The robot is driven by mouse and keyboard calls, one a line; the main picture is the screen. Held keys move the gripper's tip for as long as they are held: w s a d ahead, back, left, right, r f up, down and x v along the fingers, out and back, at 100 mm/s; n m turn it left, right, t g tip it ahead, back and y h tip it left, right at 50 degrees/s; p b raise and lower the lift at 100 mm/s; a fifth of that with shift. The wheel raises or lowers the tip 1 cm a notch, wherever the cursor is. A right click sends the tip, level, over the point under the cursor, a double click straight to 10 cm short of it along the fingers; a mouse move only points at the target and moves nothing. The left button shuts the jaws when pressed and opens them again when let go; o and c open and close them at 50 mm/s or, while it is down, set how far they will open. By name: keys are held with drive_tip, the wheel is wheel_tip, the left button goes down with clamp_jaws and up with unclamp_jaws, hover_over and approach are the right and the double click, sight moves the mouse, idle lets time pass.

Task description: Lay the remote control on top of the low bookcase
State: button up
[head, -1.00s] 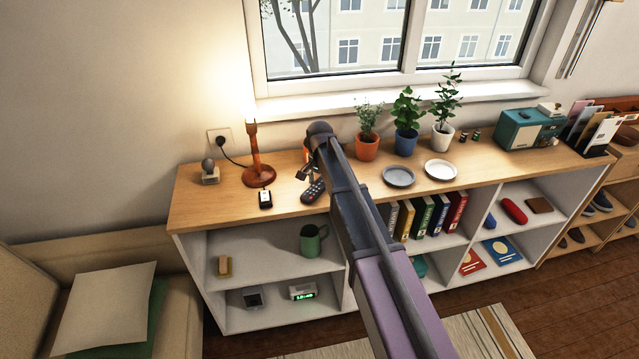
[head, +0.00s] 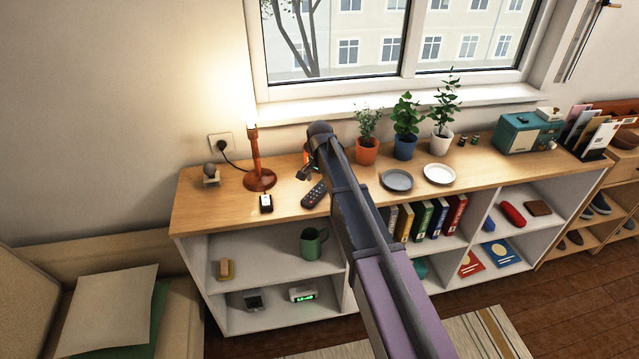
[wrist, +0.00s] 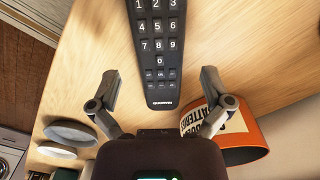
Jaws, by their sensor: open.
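The black remote control (head: 314,194) lies flat on the wooden top of the low bookcase (head: 222,218), right of the lamp. In the wrist view the remote control (wrist: 158,52) lies with its keys up, its lower end near the gap between my fingers. My gripper (wrist: 158,88) is open and empty, its two fingers apart on either side of that end. In the head view my gripper (head: 308,173) is just behind the remote, partly hidden by my arm. The wrist view does not show any contact with the remote.
An orange container with lettering (wrist: 240,138) stands close to my right finger in the wrist view. A lit lamp (head: 257,165), a small black-and-white item (head: 266,203), potted plants (head: 366,150) and two plates (head: 397,181) share the top. Bare wood lies left of the remote.

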sight(320, 189)
wheel_tip(320, 189, up, 10)
drive_tip(key=p, duration=0.9)
drive_tip(key=shift+r+p, duration=0.2)
drive_tip(key=shift+p, duration=0.2)
idle(0.5)
drive_tip(key=s+d+n, duration=0.5)
drive_tip(key=s+d, duration=1.8)
drive_tip(key=s, duration=0.3)
drive_tip(key=shift+n, duration=0.4)
